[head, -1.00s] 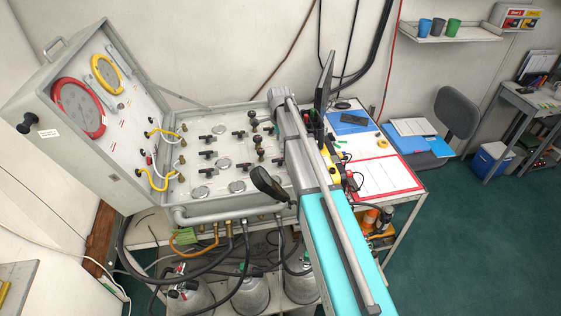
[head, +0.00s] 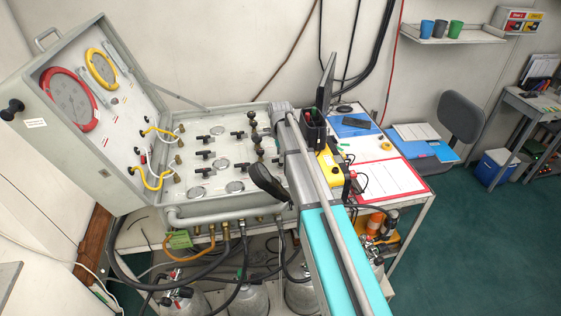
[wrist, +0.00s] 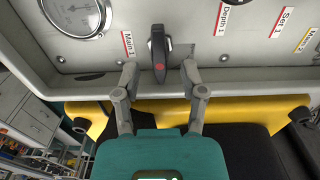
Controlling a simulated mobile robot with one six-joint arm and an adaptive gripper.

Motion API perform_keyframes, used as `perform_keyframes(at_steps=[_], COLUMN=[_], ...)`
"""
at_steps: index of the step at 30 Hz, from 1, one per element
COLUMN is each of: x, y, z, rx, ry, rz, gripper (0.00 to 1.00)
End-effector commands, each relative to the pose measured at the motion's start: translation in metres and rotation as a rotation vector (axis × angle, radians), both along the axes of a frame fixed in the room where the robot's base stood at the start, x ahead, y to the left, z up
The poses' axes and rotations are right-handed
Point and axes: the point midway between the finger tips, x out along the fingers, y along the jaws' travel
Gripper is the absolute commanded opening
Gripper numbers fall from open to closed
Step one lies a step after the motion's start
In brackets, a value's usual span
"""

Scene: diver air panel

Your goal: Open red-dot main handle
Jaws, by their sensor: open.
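The red-dot main handle (wrist: 158,50) is a black lever with a red dot near its lower end, in the wrist view. It stands upright in the picture on the grey panel (wrist: 205,50), right of a "Main 1" label (wrist: 128,44). My gripper (wrist: 160,70) is open, with one finger on each side of the handle's lower part. Gaps show between the handle and both fingers; I cannot tell any contact. In the head view, my arm hides the gripper and this handle, and the open panel case (head: 220,205) shows beside the arm.
A round gauge (wrist: 77,15) sits left of the handle. Other labels, "Depth 1" and "Set 1", are to the right. In the head view, gas cylinders (head: 247,300) and hoses are below the case. A side table with papers (head: 385,177) is to the right.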

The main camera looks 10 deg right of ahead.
Motion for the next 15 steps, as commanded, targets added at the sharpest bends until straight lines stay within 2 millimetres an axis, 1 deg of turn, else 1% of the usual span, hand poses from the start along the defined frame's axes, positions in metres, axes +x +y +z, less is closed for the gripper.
perform_keyframes(at_steps=[1, 4, 15], x=[0.0, 0.0, 0.0], y=[-0.0002, -0.0003, -0.0009], z=[-0.0057, -0.0091, -0.0111], rx=[0.0, 0.0, 0.0], ry=[0.0, 0.0, 0.0], rz=[0.0, 0.0, -0.001], gripper=[0.54, 0.54, 0.54])
